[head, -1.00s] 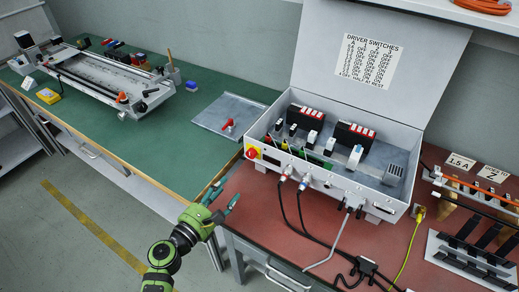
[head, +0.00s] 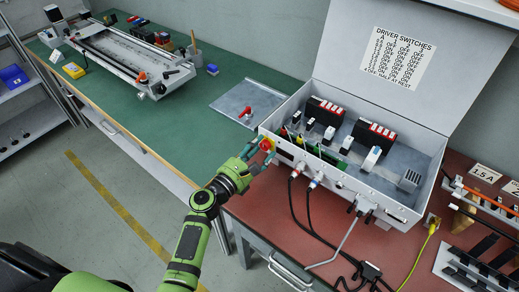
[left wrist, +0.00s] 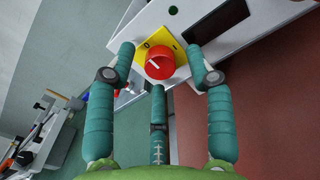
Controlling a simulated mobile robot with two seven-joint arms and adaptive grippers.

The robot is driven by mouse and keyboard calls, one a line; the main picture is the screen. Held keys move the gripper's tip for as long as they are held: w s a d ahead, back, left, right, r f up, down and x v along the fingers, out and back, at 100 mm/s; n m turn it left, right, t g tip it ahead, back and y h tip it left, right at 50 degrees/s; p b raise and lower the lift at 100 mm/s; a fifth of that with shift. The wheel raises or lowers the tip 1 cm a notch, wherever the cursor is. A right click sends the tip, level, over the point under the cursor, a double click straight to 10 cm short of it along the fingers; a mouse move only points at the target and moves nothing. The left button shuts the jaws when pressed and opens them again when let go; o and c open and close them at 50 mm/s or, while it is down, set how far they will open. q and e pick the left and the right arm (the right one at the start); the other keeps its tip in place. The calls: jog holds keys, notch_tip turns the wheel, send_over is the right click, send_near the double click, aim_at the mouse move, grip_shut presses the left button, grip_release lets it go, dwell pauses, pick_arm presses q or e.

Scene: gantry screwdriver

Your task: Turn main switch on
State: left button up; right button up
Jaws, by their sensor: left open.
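The main switch is a red round knob (left wrist: 160,62) on a yellow plate (left wrist: 172,41), at the left end of the control box (head: 340,182) front. It also shows in the head view as a red knob (head: 266,145), partly hidden by my fingers. A pale line on the knob slants up and left in the left wrist view, and a "0" mark is visible on the plate. My left gripper (head: 258,157) is open, its teal fingers spread around the knob. I cannot tell whether they touch it. My right gripper is not in view.
The box lid (head: 400,50) stands raised, with a switch table on it. Cables hang from the box front onto the red bench top (head: 258,205). A metal plate (head: 232,103) with a red handle lies left of the box. A linear rig (head: 120,62) stands on the green bench.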

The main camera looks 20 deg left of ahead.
pick_arm(q)
jog(key=shift+c, duration=0.4)
jog(key=c, duration=0.7)
grip_shut()
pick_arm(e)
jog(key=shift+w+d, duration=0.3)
